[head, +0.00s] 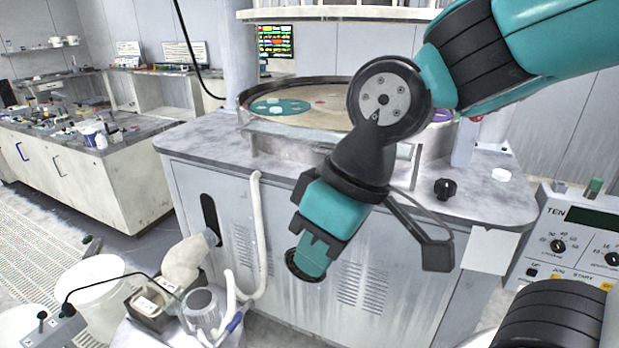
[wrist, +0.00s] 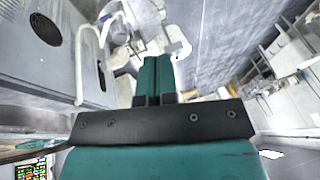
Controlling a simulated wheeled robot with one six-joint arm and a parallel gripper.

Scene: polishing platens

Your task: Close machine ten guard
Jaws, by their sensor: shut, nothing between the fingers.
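Machine ten is the grey cabinet (head: 225,175) in the head view, beside a control panel marked TEN (head: 580,232). Its round platen (head: 325,98) lies inside a low metal rim (head: 262,128). A pale ring (head: 330,13) with short posts stands above the platen, cut off by the top of the frame. I cannot tell for sure which part is the guard. My gripper (head: 308,262) points down in front of the cabinet, below the worktop, away from the rim and ring. In the wrist view its teal fingers (wrist: 157,65) are together and empty.
My arm crosses the right of the platen. A black knob (head: 445,188) stands on the worktop's right. White hoses (head: 258,235), a grey jug (head: 203,305) and a white bucket (head: 95,285) are at lower left. A cluttered bench (head: 80,180) stands far left.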

